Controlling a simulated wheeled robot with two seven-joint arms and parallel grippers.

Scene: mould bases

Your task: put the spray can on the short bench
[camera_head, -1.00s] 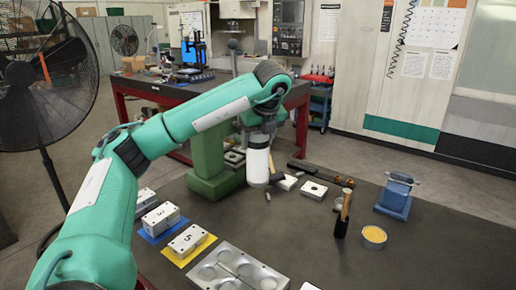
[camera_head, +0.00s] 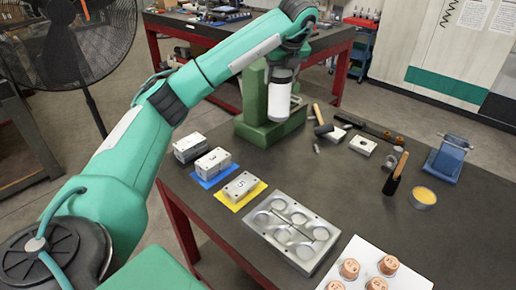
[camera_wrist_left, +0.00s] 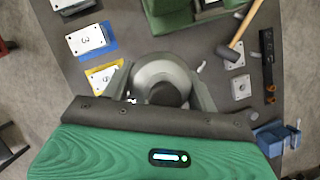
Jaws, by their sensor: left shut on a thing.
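The spray can (camera_head: 280,100) is a white cylinder with a dark upper part, held upright in my left gripper (camera_head: 283,72). It shows in front of the green machine base, over the near dark-topped bench (camera_head: 330,180); I cannot tell its exact height. In the left wrist view the can's round grey top (camera_wrist_left: 162,72) sits between the fingers of the left gripper (camera_wrist_left: 165,92). A second dark-topped bench (camera_head: 212,36) with red legs stands behind. I cannot tell which bench is the short one. My right gripper is not in view.
The near bench holds a green machine base (camera_head: 262,128), numbered blocks (camera_head: 213,162) on coloured mats, a metal mould plate (camera_head: 292,232), a mallet (camera_head: 322,122), a brush (camera_head: 396,172), a yellow-filled tin (camera_head: 422,198) and a blue vise (camera_head: 447,158). A black fan (camera_head: 65,40) stands left.

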